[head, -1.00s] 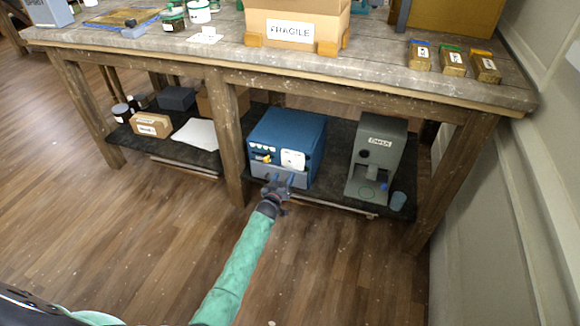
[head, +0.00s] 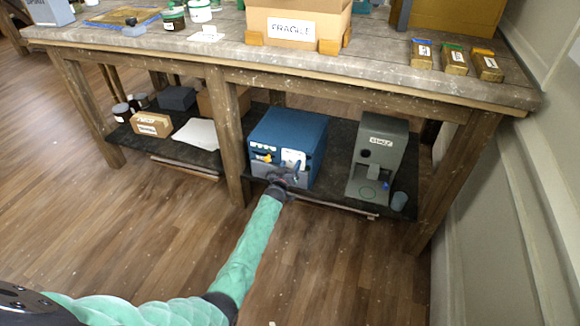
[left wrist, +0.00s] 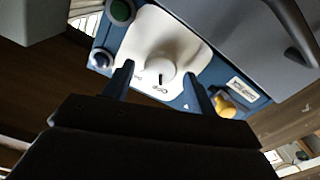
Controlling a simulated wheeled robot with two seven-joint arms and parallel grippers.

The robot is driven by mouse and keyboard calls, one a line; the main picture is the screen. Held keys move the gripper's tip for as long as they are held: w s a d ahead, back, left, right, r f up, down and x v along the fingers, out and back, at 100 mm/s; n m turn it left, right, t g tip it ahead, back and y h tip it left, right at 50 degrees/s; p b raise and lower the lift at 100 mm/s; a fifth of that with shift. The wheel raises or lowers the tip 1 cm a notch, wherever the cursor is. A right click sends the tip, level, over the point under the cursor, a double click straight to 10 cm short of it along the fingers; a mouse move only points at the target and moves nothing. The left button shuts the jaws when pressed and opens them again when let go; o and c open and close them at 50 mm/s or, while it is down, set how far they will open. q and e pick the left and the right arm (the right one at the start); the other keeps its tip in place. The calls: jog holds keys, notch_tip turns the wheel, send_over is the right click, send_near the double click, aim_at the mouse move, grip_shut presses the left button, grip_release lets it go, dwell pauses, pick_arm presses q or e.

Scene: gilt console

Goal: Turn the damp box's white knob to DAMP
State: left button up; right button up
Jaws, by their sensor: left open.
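The damp box (head: 290,130) is a blue box with a grey lower front on the low shelf. Its white panel (head: 293,158) is partly covered by my left gripper (head: 286,172) in the head view. In the left wrist view, the round white knob (left wrist: 156,72) sits on the white panel (left wrist: 178,35), with a dark mark towards small lettering that looks like OFF. My left gripper (left wrist: 158,70) is open, its two dark fingers on either side of the knob in the picture. I cannot tell whether they touch it. My right gripper is out of view.
A table leg (head: 228,150) stands left. The tabletop (head: 390,65) overhangs the shelf.

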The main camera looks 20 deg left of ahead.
pick_arm(q)
jog(key=c, duration=1)
jog(key=shift+m, duration=0.3)
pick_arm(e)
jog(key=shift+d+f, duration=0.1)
pick_arm(q)
jog(key=m+b, duration=0.1)
jog(key=m, duration=0.2)
jog(key=shift+f, duration=0.1)
jog(key=shift+d+m, duration=0.1)
jog(key=shift+m, duration=1.1)
jog(key=m+b, duration=0.2)
jog(key=m, duration=0.2)
jog(key=m+b, duration=0.1)
jog(key=m, duration=0.2)
jog(key=shift+d+m, duration=0.1)
jog(key=shift+m, duration=0.3)
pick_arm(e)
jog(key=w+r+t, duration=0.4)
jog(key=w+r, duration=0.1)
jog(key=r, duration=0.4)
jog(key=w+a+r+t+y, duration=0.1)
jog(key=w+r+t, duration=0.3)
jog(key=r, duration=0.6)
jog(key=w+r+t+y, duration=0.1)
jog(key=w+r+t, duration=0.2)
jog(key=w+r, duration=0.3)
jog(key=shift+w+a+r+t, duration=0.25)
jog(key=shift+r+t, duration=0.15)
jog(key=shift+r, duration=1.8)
